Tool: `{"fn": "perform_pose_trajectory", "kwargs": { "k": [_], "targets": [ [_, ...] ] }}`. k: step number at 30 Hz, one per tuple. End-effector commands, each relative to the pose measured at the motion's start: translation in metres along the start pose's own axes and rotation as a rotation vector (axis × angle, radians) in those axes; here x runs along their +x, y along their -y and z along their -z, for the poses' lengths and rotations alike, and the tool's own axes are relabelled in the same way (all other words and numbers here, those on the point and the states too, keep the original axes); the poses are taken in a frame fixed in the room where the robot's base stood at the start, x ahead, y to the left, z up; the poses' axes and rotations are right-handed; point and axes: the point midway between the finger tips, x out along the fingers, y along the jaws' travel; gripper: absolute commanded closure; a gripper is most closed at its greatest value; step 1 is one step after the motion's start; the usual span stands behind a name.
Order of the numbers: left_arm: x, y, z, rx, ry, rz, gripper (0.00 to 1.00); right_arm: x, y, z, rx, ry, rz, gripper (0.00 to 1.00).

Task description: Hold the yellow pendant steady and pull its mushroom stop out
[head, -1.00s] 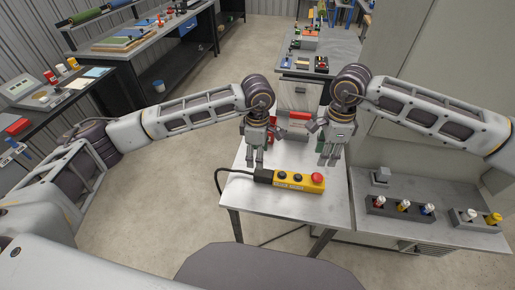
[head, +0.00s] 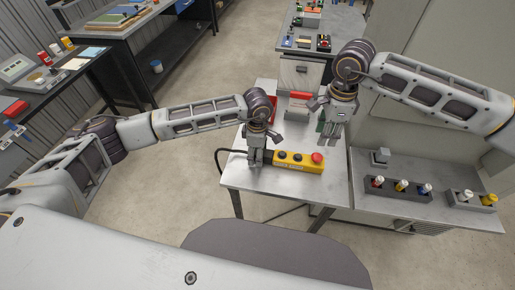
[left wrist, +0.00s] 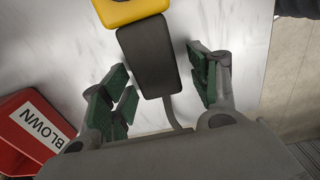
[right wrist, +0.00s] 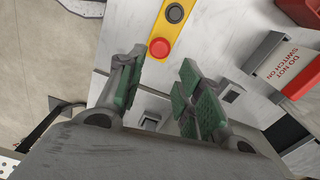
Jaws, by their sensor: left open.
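The yellow pendant (head: 297,167) lies on the small white table, with black buttons and a red mushroom stop (head: 317,157) at its right end. In the left wrist view its black end block (left wrist: 148,55) lies between the spread fingers of my left gripper (left wrist: 160,88). That gripper is open, over the block; I cannot tell whether it touches it. My right gripper (right wrist: 155,88) is open and empty, above and behind the stop. In the right wrist view the red stop (right wrist: 159,47) shows just beyond its fingertips, on the yellow body (right wrist: 164,20).
The white table (head: 285,187) has bare room in front of the pendant.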

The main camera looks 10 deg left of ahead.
Motion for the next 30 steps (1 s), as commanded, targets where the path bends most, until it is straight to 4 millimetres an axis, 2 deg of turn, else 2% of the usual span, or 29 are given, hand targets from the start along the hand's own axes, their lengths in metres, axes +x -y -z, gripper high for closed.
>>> {"fn": "perform_pose_trajectory", "kwargs": {
  "k": [10,24,25,30],
  "targets": [
    [0.0022,0.0000,-0.0002,0.001,0.000,0.000,0.39,0.0000,0.0000,0.0000,0.000,0.000,0.000,0.64],
    [0.0018,0.0000,-0.0002,0.001,0.000,-0.001,0.98,0.0000,0.0000,0.0000,0.000,0.000,0.000,0.64],
    [0.0018,-0.0001,-0.0002,0.001,0.000,-0.001,1.00,0.0000,0.0000,0.0000,0.000,0.000,0.000,0.64],
    [0.0017,-0.0001,-0.0002,0.000,0.000,-0.001,1.00,-0.0007,0.0000,-0.0004,0.005,0.000,0.000,0.44]
  ]
}}
